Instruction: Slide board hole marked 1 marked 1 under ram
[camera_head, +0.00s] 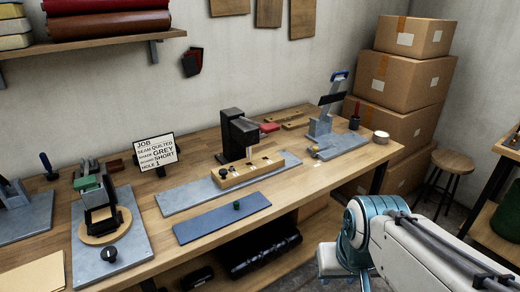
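A short light wooden board (236,178) with several small marks or holes lies on a long grey plate (190,197). A black press (236,134) stands behind it. The press head, with the ram, overhangs the board's middle. Which hole is marked 1 is too small to read, and the ram's tip is not clear. My arm (400,245) shows at the lower right, in front of the bench. My gripper is out of view.
A round-based fixture (104,222) is at left. Boxes (405,82) stack at back right.

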